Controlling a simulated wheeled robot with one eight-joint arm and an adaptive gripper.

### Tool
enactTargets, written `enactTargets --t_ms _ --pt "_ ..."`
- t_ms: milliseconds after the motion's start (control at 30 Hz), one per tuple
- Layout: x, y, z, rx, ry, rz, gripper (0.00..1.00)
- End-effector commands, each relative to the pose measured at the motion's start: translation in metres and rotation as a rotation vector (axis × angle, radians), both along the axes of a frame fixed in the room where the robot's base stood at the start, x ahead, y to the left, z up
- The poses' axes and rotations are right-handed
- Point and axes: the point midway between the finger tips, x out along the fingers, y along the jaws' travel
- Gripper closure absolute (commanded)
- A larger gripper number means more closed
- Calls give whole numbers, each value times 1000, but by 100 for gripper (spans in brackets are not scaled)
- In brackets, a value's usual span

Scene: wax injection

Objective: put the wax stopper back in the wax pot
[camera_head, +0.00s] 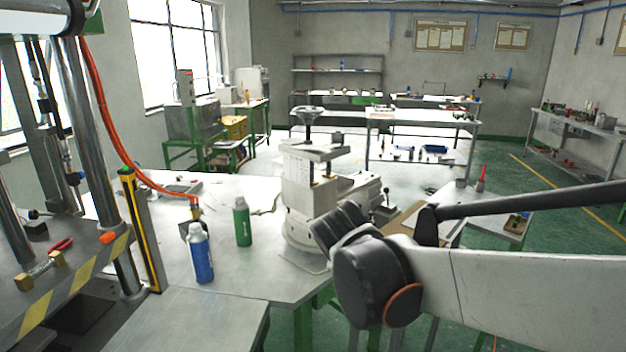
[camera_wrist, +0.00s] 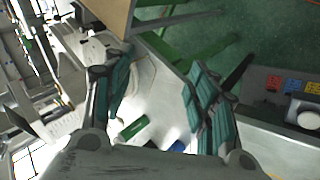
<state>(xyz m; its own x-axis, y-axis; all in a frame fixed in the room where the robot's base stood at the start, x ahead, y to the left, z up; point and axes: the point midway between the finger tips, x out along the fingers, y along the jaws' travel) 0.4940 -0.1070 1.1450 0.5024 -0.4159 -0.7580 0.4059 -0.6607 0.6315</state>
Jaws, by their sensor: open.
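My gripper (camera_wrist: 160,92) is open in the wrist view, with its two teal-padded fingers well apart and nothing between them. In the head view only my arm shows, and the gripper is hidden. I cannot pick out the wax stopper or the wax pot with certainty in either view. A grey unit (camera_wrist: 262,84) with coloured labels and a white round part (camera_wrist: 307,114) lies at the right of the wrist view, beyond the right finger. I cannot tell whether it belongs to the wax pot.
A blue bottle (camera_head: 199,254) and a green bottle (camera_head: 242,222) stand on the near table (camera_head: 240,275). A grey-white machine (camera_head: 303,195) stands behind them. A press with striped edging (camera_head: 75,287) fills the left. Green floor (camera_head: 500,255) shows at right.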

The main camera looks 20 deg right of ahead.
Motion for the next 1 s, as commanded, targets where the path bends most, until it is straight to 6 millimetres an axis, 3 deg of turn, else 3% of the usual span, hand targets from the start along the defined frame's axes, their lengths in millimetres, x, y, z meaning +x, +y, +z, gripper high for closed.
enactTargets --t_ms 33,500,733,1000 --pt "19 -22 -1 -68 29 5 47" --pt "128 -118 -45 -693 399 225 47" --pt "165 -156 -83 -966 638 294 47" --pt "186 -186 -130 -1218 927 333 47"
